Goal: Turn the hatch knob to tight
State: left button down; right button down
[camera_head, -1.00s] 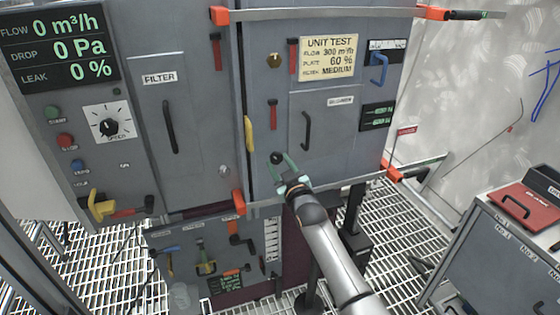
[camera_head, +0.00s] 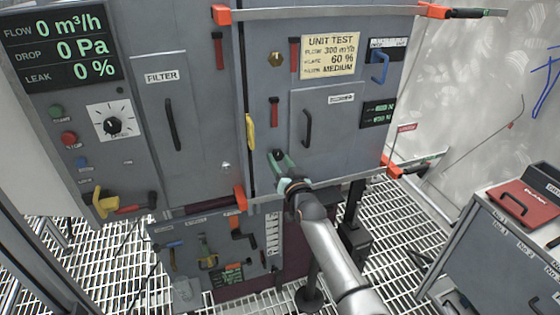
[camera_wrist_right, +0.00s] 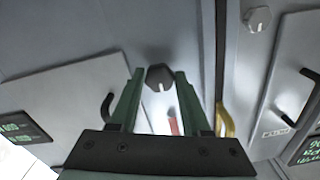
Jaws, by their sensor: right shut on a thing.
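The hatch knob (camera_head: 278,153) is a small dark knob low on the right-hand cabinet door, just right of the yellow handle. In the right wrist view it is a dark faceted knob (camera_wrist_right: 159,75) with a pale mark on its lower edge. My right gripper (camera_head: 281,158) reaches up to it from below. Its two green fingers stand on either side of the knob in the right wrist view, shut on it. In the head view the fingers partly cover the knob. My left gripper is not in view.
A yellow handle (camera_head: 250,134) is close left of the knob. A dark bar handle (camera_head: 307,128) is on the hatch to the right. An orange-ended clamp bar (camera_head: 240,197) runs below. A grey cabinet with a red case (camera_head: 520,203) stands at right.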

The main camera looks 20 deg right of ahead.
dwell(0.4)
jog(key=shift+c, duration=1.8)
grip_release()
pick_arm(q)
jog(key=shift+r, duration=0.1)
pick_arm(e)
jog(key=shift+s, duration=0.1)
jog(key=shift+s, duration=0.55)
pick_arm(q)
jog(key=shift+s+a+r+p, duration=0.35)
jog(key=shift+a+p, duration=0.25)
jog(key=shift+p, duration=0.4)
pick_arm(e)
jog(key=s, duration=1.1)
jog(key=shift+s+d, duration=0.15)
jog(key=shift+d, duration=0.05)
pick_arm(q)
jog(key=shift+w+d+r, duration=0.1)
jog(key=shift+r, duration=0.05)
